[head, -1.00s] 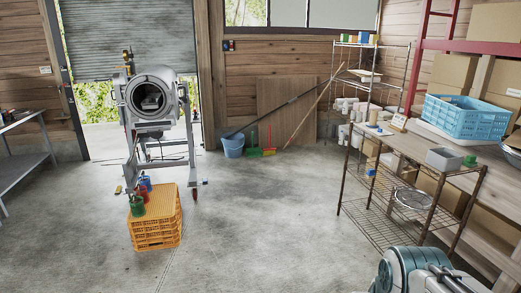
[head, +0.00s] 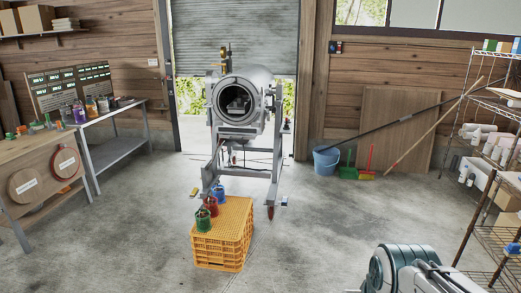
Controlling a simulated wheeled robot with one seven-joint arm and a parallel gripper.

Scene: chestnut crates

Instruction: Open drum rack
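A grey drum machine (head: 243,103) stands on a metal frame in front of the part-open roller shutter. Its round mouth faces me and looks open, with something grey inside that I cannot make out. No part that is clearly a drum rack can be told apart from the machine and its frame. Part of my arm shows at the bottom right, but my gripper is not in view.
A yellow crate (head: 222,236) with red, green and blue containers on top stands before the machine. A blue bucket (head: 326,161) and brooms are behind right. A wire shelf (head: 494,240) is at right, benches (head: 45,172) at left.

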